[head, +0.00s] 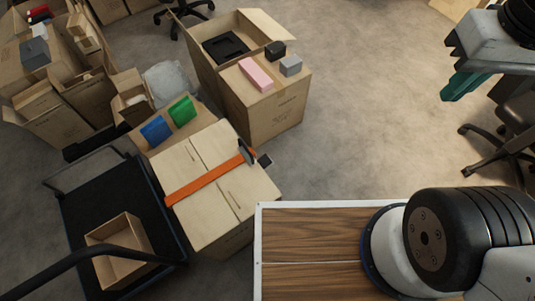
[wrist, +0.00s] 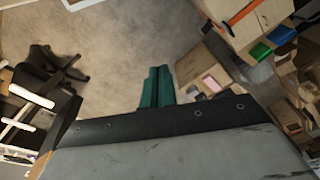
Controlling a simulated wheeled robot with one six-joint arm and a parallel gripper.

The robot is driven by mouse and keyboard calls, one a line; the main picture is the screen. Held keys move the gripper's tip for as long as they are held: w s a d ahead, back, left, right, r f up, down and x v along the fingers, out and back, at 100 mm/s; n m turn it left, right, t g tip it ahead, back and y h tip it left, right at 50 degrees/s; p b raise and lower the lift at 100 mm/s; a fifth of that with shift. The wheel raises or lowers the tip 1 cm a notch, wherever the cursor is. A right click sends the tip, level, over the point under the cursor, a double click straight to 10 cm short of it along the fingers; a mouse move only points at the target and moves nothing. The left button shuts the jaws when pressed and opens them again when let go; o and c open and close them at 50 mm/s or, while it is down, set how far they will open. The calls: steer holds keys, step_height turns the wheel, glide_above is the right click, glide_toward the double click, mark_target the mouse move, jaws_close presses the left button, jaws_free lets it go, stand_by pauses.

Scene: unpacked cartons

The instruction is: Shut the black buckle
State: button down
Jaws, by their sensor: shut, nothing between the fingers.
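A closed carton (head: 226,180) carries an orange strap (head: 205,184) across its top; the strap also shows in the wrist view (wrist: 243,13). The black buckle (head: 246,152) is at the strap's right end, near the carton's edge. A dark part seems to stick up there, with a small dark block beside it; the exact lever position is too small to tell. My gripper (head: 460,88), with green fingers, is at the upper right, well away from the buckle. In the wrist view its fingers (wrist: 157,87) are together and empty.
An open carton (head: 275,110) with pink, grey and black boxes on it stands behind the strapped one. A black cart (head: 75,208) is at the left. Blue and green packets lie behind the strapped carton. The floor between is clear.

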steer(key=w+a+f+m+g+y, duration=0.1)
steer(key=w+a+f, duration=0.15)
steer(key=w, duration=0.75)
steer(key=w+a+f+m+g+y, duration=0.1)
steer(key=w+a, duration=0.2)
steer(key=w, duration=0.7)
steer(key=w+a+f+m+g+y, duration=0.1)
steer(key=w+a+f+m, duration=0.15)
steer(key=w+f, duration=0.65)
steer(key=w+a+f+m+g+y, duration=0.1)
steer(key=w+a+f, duration=0.2)
steer(key=w+f, duration=0.55)
steer(key=w+a+f+m+g+y, duration=0.1)
steer(key=a+f, duration=0.1)
steer(key=f, duration=1.2)
steer(key=w+a+f+m, duration=0.1)
steer(key=f+m, duration=0.1)
steer(key=f, duration=1.1)
steer(key=s+a+f+m, duration=0.1)
steer(key=s+f, duration=0.2)
steer(key=f, duration=0.8)
steer(key=s+f+m+y, duration=0.1)
steer(key=s+f, duration=0.3)
steer(key=f, duration=0.7)
steer(key=shift+s+a+f+m+g, duration=0.15)
steer(key=shift+s+a+m+g, duration=0.05)
steer(key=shift+a+m+g, duration=0.25)
